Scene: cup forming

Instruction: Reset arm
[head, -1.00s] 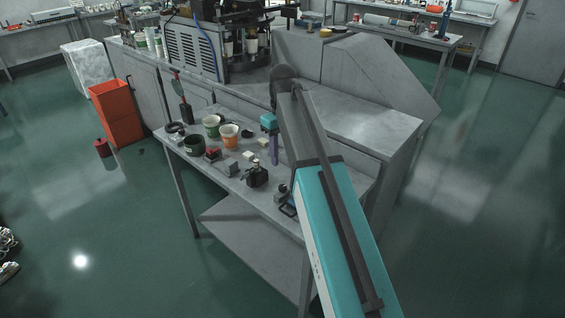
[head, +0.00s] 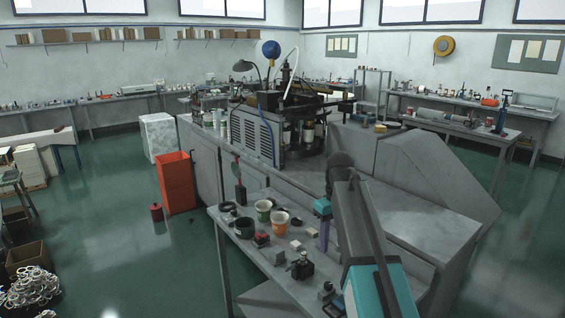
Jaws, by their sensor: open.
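My arm rises from the bottom right over the small work table (head: 262,285). Its wrist bends down at the far end. My gripper (head: 323,238) hangs below the teal wrist part, small and partly hidden by the arm. It is open, and I see nothing held in it. It is to the right of the cups, over or beside the table's right part; its exact height cannot be told.
On the table stand a white-green cup (head: 264,209), an orange cup (head: 281,221), a dark green cup (head: 245,227) and a black device (head: 302,266). A forming machine (head: 258,132) is behind. An orange bin (head: 176,181) stands left. The green floor at left is mostly open.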

